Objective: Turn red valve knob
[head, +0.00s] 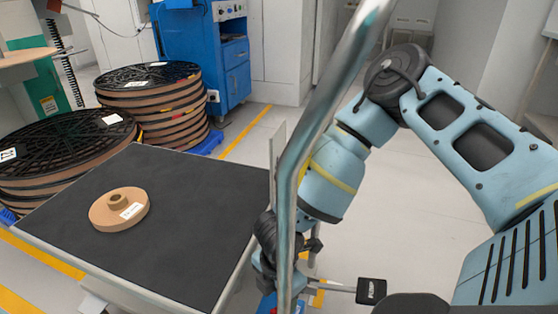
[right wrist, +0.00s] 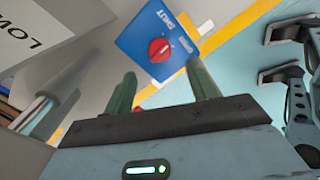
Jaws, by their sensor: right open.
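The red valve knob (right wrist: 159,50) sits on the face of a blue box (right wrist: 135,45) with white lettering, seen in the right wrist view. My right gripper (right wrist: 162,70) is open, with its two green fingers apart. In that picture the knob appears between and just beyond the fingertips, with nothing held. How far the fingers are from the knob I cannot tell. In the head view my right gripper is low in the middle, partly hidden behind a metal tube, and the knob cannot be made out. My left gripper is not in view.
A slanted metal tube (head: 289,190) crosses in front of my right arm. A dark-topped table (head: 190,200) holds a tan reel (head: 118,210). Stacked large reels (head: 150,95) and a blue cabinet (head: 205,50) stand behind. A black block (head: 371,291) on a rod is right of the gripper.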

